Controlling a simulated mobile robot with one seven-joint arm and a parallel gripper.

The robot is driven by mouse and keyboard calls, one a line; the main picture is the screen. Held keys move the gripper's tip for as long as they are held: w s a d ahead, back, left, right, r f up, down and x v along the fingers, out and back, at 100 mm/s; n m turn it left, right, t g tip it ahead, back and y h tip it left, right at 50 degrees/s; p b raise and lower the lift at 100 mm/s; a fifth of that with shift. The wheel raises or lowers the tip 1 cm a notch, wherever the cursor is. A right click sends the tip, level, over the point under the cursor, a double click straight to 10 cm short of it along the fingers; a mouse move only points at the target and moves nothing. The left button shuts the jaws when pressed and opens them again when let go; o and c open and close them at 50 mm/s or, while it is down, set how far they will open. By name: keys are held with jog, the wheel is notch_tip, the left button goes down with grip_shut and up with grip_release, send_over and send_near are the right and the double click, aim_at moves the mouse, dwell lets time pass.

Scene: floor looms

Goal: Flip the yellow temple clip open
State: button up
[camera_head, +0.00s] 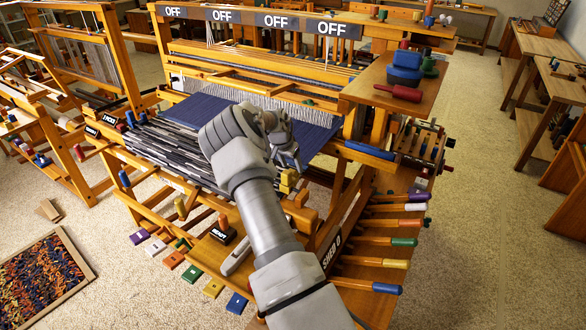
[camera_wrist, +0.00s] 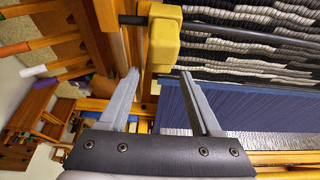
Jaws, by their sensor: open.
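The yellow temple clip (camera_wrist: 165,35) is a chunky block at the edge of the woven cloth, with a dark rod running through or behind it. In the head view the yellow clip (camera_head: 288,180) shows just below my fingers, at the loom's right front side. My gripper (camera_wrist: 159,74) is open, its two grey fingertips on either side of the clip's near end. I cannot tell whether they touch it. In the head view my gripper (camera_head: 288,158) is partly hidden by my wrist. The striped cloth (camera_head: 165,145) and blue warp (camera_head: 195,108) lie beside the clip.
Coloured-handled levers (camera_head: 388,241) stick out at the loom's right side. A small shelf (camera_head: 386,80) with blue and red pieces stands behind to the right. Wooden beams of the loom lie close around the gripper. The floor (camera_head: 465,190) to the right is clear.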

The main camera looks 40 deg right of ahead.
aim_at(292, 178)
jog(key=shift+x, duration=1.65)
grip_shut()
